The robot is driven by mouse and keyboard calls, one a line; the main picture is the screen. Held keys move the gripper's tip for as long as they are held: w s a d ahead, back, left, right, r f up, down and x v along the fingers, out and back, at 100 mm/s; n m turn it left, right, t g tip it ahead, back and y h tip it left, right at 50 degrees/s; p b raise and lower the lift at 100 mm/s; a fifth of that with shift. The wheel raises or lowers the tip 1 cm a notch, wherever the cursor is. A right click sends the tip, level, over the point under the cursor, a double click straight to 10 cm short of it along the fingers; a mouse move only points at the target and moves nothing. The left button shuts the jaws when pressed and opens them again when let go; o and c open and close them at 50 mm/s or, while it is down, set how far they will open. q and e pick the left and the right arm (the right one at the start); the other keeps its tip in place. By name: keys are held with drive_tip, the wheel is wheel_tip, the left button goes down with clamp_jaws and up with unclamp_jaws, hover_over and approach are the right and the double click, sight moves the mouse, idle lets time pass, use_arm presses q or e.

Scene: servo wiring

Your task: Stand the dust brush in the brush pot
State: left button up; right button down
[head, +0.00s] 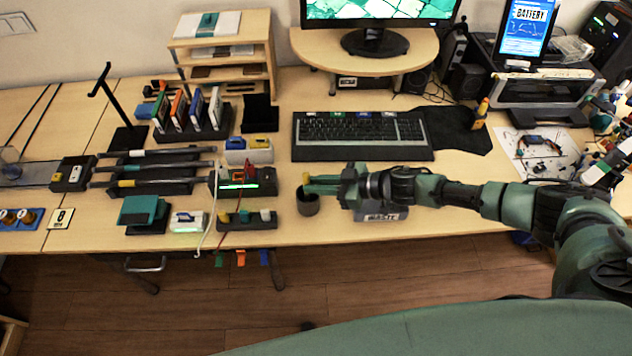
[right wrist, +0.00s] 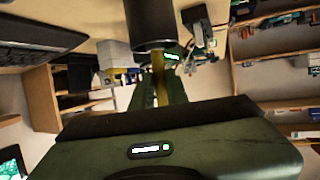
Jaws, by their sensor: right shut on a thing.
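The dark round brush pot (head: 308,206) stands on the table near its front edge, left of the grey bin. My right gripper (head: 318,184) is just above and beside the pot, shut on the dust brush. A short yellow piece of the brush (head: 306,179) shows above the pot's rim. In the right wrist view the brush's yellowish shaft (right wrist: 158,72) lies between my fingers, in line with the dark pot (right wrist: 150,24). I cannot tell whether its lower end is inside the pot. My left gripper is not in view.
The grey bin labelled WASTE (head: 382,215) stands under my right gripper and wrist. A block holder with coloured pieces (head: 247,222) is left of the pot. The keyboard (head: 360,137) lies behind. Bare table shows in front of the pot.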

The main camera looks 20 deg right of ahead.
drive_tip(key=shift+f, duration=0.15)
drive_tip(key=c, duration=1.3)
unclamp_jaws()
drive_tip(key=b+v, duration=0.1)
drive_tip(key=v, duration=0.6)
drive_tip(key=shift+s+d, duration=0.25)
drive_tip(key=shift+d, duration=0.05)
